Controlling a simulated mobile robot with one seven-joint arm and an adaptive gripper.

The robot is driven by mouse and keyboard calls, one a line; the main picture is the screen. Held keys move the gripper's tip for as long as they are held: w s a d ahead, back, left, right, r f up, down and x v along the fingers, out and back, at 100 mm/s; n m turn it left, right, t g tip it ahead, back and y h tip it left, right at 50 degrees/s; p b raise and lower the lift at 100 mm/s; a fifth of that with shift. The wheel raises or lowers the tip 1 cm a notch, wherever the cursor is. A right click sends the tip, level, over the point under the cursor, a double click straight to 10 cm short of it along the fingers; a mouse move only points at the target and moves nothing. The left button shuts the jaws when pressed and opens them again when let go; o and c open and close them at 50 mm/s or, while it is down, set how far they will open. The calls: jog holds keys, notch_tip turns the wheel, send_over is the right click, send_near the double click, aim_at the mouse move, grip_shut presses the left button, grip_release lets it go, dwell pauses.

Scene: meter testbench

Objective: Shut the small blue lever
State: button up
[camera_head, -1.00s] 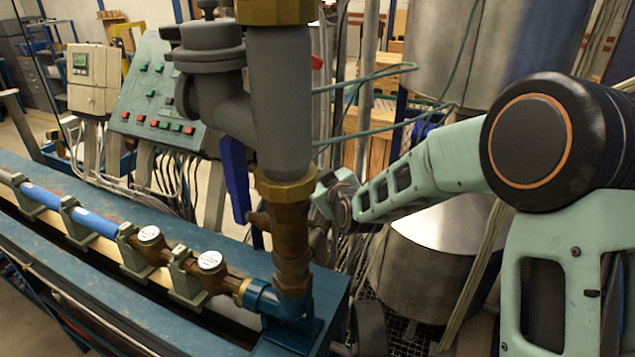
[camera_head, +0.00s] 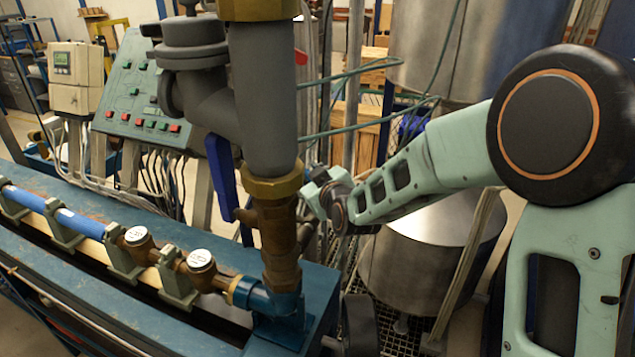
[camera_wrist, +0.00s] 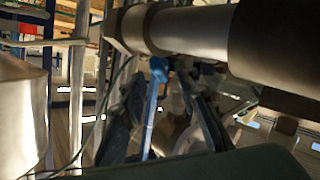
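A blue lever (camera_head: 222,172) hangs steeply down beside the thick grey vertical pipe in the head view. In the wrist view a thin blue bar with a rounded top, which looks like the lever (camera_wrist: 153,110), stands in the middle of the picture. My gripper (camera_wrist: 163,92) shows there as two dark fingers spread apart, with the blue bar seen between them. The fingers look open, and I see no contact with the bar. In the head view my wrist is right of the brass and brown pipe, which hides the fingers.
The grey pipe (camera_head: 262,110) and brown fitting (camera_head: 277,235) stand between the head camera and my gripper. A blue bench (camera_head: 85,265) carries a row of pipe fittings. A control panel (camera_head: 150,100) stands behind. A metal tank (camera_head: 425,255) is behind my arm.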

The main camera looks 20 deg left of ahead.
jog(key=v, duration=0.8)
jog(key=shift+s+d, duration=0.15)
jog(key=shift+s, duration=0.2)
